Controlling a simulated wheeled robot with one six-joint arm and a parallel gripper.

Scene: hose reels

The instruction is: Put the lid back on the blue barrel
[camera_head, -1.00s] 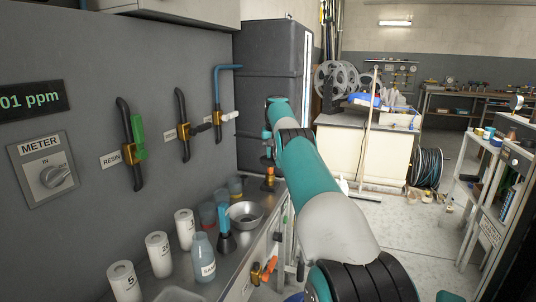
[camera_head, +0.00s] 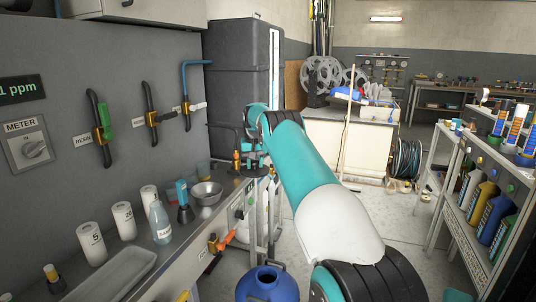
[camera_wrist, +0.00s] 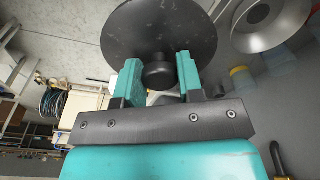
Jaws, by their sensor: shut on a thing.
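The blue barrel (camera_head: 268,286) stands on the floor at the bottom middle of the head view, beside the bench front. Its dark round opening shows on top, uncovered. In the wrist view, my gripper (camera_wrist: 158,74) is shut on the knob of a round black lid (camera_wrist: 160,28). The knob sits between the two teal fingers, and the disc spreads beyond them. In the head view, my arm reaches forward over the bench's right edge, and the gripper end is small and partly hidden by the arm. The barrel lies nearer the camera than the gripper.
The bench (camera_head: 190,262) on the left carries several white canisters, a spray bottle (camera_head: 160,222), a metal bowl (camera_head: 206,193) and a tray (camera_head: 110,276). An orange-handled valve (camera_head: 222,243) juts from its front. Shelves with bottles (camera_head: 485,208) stand right. Floor between is mostly clear.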

